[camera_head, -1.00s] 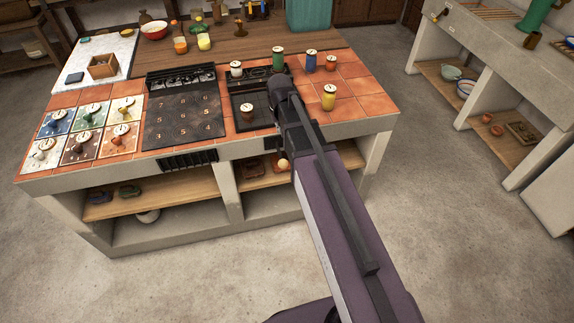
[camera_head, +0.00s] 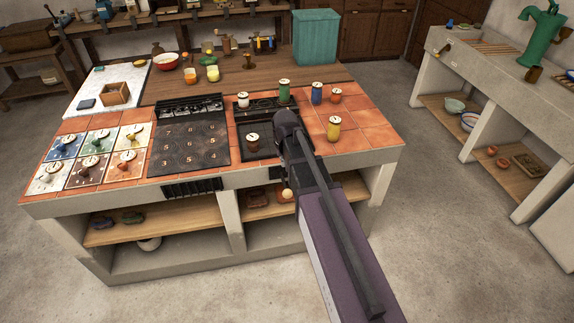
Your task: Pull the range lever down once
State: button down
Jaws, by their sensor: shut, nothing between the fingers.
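The range is set in the tiled island, with a dark numbered panel (camera_head: 188,142) and a black recessed plate (camera_head: 262,127) to its right. A small cream ball knob (camera_head: 287,193), which looks like the range lever's end, sticks out at the island's front below the counter edge. The rest of the lever is hidden or too dark to tell. My gripper (camera_head: 284,172) is at the end of my dark arm, by the counter's front edge, just above the knob in the picture. My arm hides most of it. I cannot tell whether it touches the lever.
Small lidded jars, including a yellow one (camera_head: 333,128) and a green one (camera_head: 285,91), stand on the tiles close to my arm. Tiles with knobs (camera_head: 91,160) fill the island's left end. A stone sink counter (camera_head: 470,75) stands at the right. The floor in front is clear.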

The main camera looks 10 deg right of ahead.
jog(key=b, duration=0.9)
send_over(287, 190)
jog(key=w, duration=0.1)
jog(key=shift+w+a+f, duration=0.1)
jog(key=shift+a+f, duration=0.05)
jog(key=shift+f, duration=2.15)
jog(key=shift+a+f, duration=0.1)
jog(key=shift+f, duration=2.15)
jog(key=shift+s+d+f+b, duration=0.1)
jog(key=shift+s+f+b, duration=0.25)
jog(key=shift+f+b, duration=0.5)
jog(key=shift+s+d+f+b, duration=0.1)
jog(key=shift+s+f+b, duration=0.2)
jog(key=shift+f+b, duration=0.5)
jog(key=shift+f, duration=0.15)
